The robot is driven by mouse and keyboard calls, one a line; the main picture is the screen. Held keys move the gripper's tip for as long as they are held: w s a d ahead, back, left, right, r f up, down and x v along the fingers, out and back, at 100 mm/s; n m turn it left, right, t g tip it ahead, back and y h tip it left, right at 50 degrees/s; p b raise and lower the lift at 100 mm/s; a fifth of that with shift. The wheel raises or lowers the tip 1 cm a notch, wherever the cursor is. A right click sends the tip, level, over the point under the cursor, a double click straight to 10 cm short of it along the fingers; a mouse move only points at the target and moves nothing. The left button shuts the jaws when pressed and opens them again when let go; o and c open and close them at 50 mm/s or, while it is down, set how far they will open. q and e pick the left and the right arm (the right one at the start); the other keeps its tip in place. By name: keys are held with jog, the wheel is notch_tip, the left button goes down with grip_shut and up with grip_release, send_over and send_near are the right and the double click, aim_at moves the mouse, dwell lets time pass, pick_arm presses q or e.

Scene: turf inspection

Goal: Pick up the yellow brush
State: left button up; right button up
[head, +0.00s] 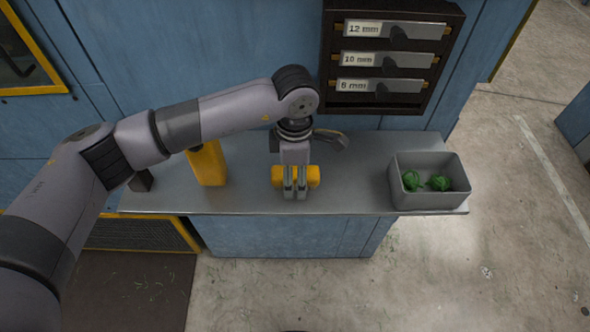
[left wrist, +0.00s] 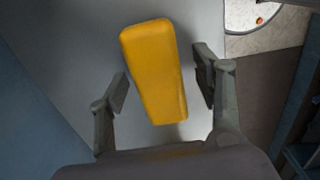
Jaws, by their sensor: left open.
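The yellow brush (head: 314,176) lies on the grey counter, partly hidden by my left gripper (head: 295,190), with a yellow end showing on each side of it. No bristles show. In the left wrist view the yellow body (left wrist: 155,70) lies between the two spread fingers of my left gripper (left wrist: 161,84), with a gap on each side. The gripper points down at it and is open. My right gripper is not in view.
A yellow upright block (head: 208,165) stands left on the counter (head: 350,190), partly behind my arm. A grey bin (head: 430,201) with green clumps (head: 439,183) stands right. A dark rack of labelled drawers (head: 393,58) hangs behind. A grey tool (head: 332,139) lies behind the gripper.

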pick_arm(q)
jog(key=shift+f, duration=0.2)
jog(key=shift+c, duration=0.6)
jog(key=c, duration=1.2)
